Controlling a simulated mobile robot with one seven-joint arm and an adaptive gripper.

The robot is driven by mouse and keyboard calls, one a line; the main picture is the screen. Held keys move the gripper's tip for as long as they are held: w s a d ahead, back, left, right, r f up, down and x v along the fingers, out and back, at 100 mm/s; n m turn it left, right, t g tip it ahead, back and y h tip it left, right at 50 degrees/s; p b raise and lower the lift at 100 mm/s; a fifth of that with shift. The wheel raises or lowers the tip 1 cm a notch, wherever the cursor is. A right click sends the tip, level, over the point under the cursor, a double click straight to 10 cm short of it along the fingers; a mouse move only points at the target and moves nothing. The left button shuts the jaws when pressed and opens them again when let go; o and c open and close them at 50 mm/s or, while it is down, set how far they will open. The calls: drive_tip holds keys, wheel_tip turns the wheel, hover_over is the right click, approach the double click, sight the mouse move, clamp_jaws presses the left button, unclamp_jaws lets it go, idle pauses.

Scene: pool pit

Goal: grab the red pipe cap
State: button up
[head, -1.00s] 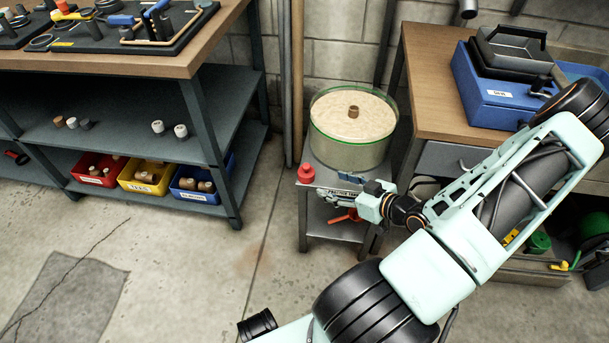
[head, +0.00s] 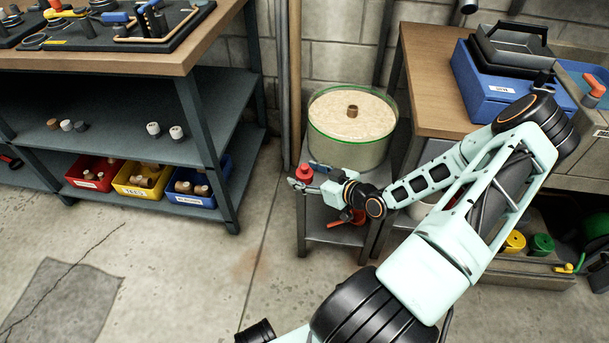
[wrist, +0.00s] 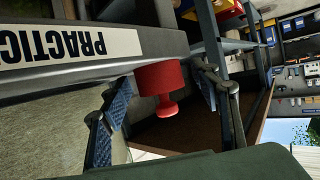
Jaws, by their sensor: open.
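The red pipe cap (head: 304,174) stands on the small grey metal stand (head: 335,236), at its left front, beside the round tub. In the wrist view the red cap (wrist: 160,85) shows between the two fingers, with a wide part and a narrower knob. My gripper (head: 304,184) is at the cap, with its fingers around it in the head view. In the wrist view my gripper (wrist: 160,108) is open, one finger on each side of the cap. I cannot tell whether either finger touches it.
A round tub of pale sand (head: 352,125) with a green rim and a brown fitting fills the stand's back. A wooden workbench (head: 430,85) is to the right. A shelf unit (head: 140,140) with coloured bins stands left. The floor (head: 180,270) between is open.

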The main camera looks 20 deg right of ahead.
drive_tip(key=c, duration=1.2)
drive_tip(key=shift+o, duration=0.2)
drive_tip(key=shift+r, duration=0.1)
